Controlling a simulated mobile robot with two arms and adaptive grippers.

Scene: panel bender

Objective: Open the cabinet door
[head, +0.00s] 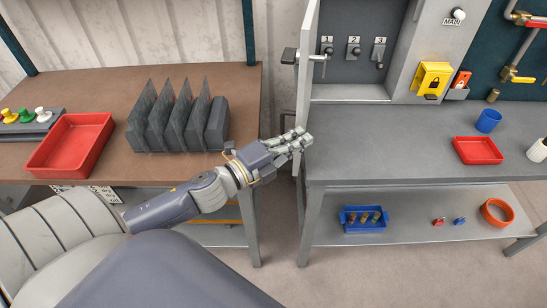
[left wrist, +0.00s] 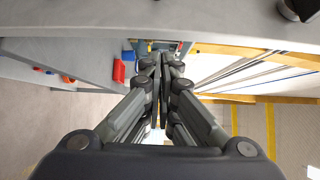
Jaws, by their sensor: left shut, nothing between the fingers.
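A dark handle (head: 290,56) sticks out to the left of the door. My left gripper (head: 308,138) is below the handle, near the front left edge of the right bench. It is shut and empty; its closed fingers (left wrist: 161,62) also show in the left wrist view. I cannot tell whether it touches the door. My right gripper is out of view.
The brown left bench (head: 95,85) holds a red tray (head: 72,145) and a rack of dark plates (head: 178,122). The grey right bench (head: 400,140) holds another red tray (head: 478,150) and a blue cup (head: 488,121). A gap separates the benches. A lower shelf holds a blue bin (head: 364,219).

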